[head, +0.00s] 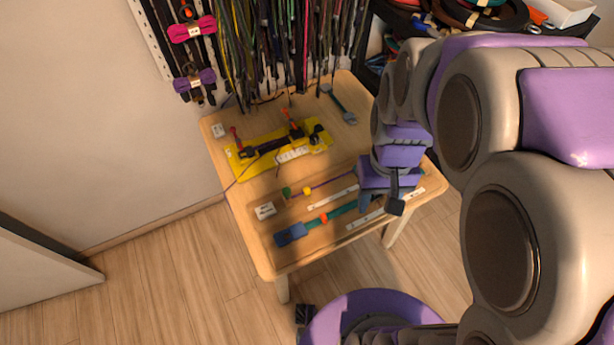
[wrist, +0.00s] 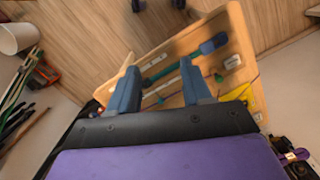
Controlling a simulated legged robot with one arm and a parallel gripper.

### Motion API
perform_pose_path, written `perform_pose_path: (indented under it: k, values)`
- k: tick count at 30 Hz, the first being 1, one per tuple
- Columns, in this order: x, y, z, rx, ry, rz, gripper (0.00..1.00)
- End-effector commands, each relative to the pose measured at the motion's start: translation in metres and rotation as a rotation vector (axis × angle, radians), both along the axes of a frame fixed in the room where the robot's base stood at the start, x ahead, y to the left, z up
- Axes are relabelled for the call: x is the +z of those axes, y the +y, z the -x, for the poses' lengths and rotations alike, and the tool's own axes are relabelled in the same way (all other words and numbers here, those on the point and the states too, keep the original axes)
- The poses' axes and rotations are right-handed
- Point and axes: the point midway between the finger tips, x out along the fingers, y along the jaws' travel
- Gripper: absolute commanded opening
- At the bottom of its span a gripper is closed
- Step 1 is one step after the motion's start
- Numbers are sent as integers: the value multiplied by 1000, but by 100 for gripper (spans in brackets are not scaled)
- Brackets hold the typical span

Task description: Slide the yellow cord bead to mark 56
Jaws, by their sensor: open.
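The yellow cord bead (head: 307,191) sits on a thin purple cord (head: 335,182), close to the green piece (head: 286,192) at the cord's left end. A white ruler strip (head: 332,197) lies just below this cord; its numbers are too small to read, so I cannot pick out mark 56. My gripper (head: 380,206) is over the right part of the table, to the right of the bead and apart from it. It hides the cord's right end. In the wrist view my gripper (wrist: 162,88) is open, with nothing seen held between its fingers.
A teal strap with an orange bead (head: 323,217) and blue end block (head: 290,234) lies nearer the table's front, beside another ruler strip (head: 365,219). A yellow board (head: 250,166) with tools and a wrench (head: 338,103) lie further back. Hanging cords (head: 300,50) stand behind the table.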

Motion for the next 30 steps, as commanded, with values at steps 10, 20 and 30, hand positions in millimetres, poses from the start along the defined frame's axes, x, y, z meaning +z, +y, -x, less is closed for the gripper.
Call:
perform_pose_path:
  k: [10,20,30]
  values:
    - [-50,42,-107,142,-40,5,49]
    - [-122,101,-185,302,-79,-8,49]
    - [-175,145,-216,404,-105,-30,49]
